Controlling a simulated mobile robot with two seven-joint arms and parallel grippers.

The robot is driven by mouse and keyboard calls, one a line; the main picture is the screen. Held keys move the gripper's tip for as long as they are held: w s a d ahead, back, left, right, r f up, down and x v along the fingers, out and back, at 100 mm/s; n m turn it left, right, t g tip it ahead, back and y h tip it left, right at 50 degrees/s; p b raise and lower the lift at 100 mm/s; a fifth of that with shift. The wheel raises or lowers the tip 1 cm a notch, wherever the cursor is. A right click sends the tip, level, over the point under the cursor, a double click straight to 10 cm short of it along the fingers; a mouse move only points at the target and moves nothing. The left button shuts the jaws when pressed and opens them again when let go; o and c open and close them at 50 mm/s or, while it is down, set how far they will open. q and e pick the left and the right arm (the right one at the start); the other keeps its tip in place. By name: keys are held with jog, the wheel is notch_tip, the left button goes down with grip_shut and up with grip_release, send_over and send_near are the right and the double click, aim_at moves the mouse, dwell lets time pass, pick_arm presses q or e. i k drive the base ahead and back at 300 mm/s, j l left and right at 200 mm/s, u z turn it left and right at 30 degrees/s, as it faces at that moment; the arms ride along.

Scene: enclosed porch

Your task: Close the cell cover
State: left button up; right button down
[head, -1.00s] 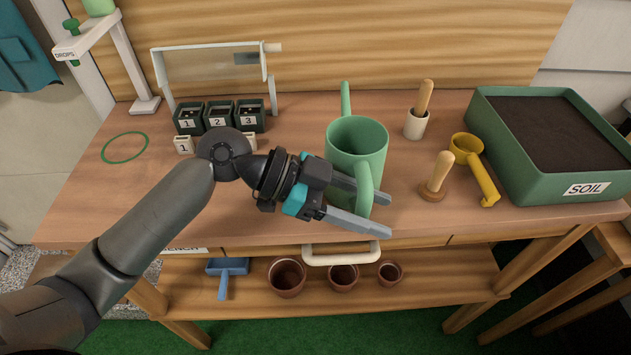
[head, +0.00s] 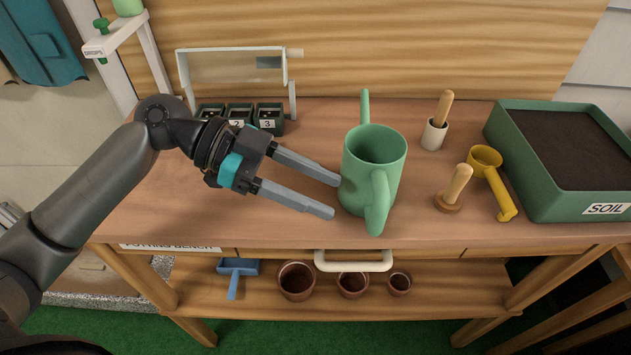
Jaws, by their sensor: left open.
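The cell cover (head: 225,68) is a clear panel in a pale frame with a small knob at its upper right. It stands raised at the back left of the bench, above and behind a row of dark green cells (head: 270,124) with number tags. My left arm hides part of the cells, and the tag of the leftmost one. My left gripper (head: 335,197) is open and empty, in front and to the right of the cells. Its fingers point right, with the tips close beside the green watering can (head: 372,165); I cannot tell whether they touch it.
A pot with a wooden dibber (head: 434,134), a wooden tamper (head: 453,188), a yellow scoop (head: 487,170) and a green soil tray (head: 520,165) stand on the right. A white drops stand (head: 113,44) is at the back left. Clay pots (head: 297,280) sit on the lower shelf.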

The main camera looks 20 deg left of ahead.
aim_at(180, 57)
jog(key=u, duration=1.05)
